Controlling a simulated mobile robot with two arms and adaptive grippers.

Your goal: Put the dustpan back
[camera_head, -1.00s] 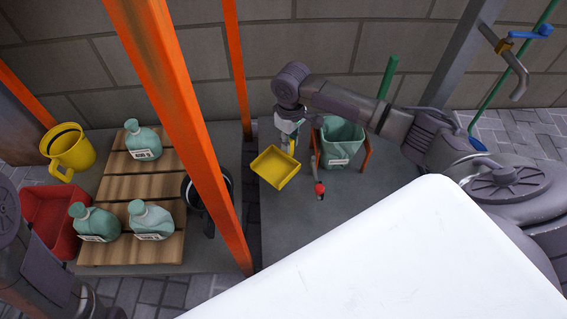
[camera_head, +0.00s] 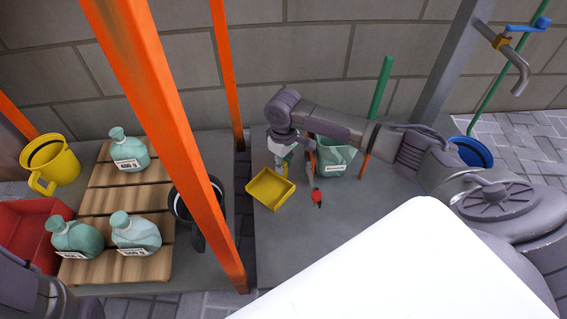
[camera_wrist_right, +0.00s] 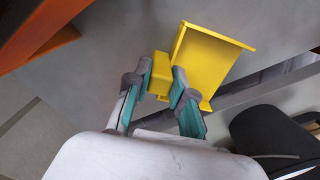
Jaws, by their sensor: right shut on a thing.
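The yellow dustpan (camera_head: 270,189) is at the middle of the head view, over or on the right grey slab; I cannot tell whether it touches the slab. My right gripper (camera_head: 281,158) is just above its back end. In the right wrist view the gripper (camera_wrist_right: 162,72) is shut on the short handle of the dustpan (camera_wrist_right: 208,62), with one teal-padded finger on each side. My left arm shows only in part at the lower left, and its gripper is out of view.
Orange posts (camera_head: 185,165) rise on the left. Jugs (camera_head: 137,232) stand on a wooden pallet (camera_head: 100,204). A black container (camera_head: 190,202) is beside it.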

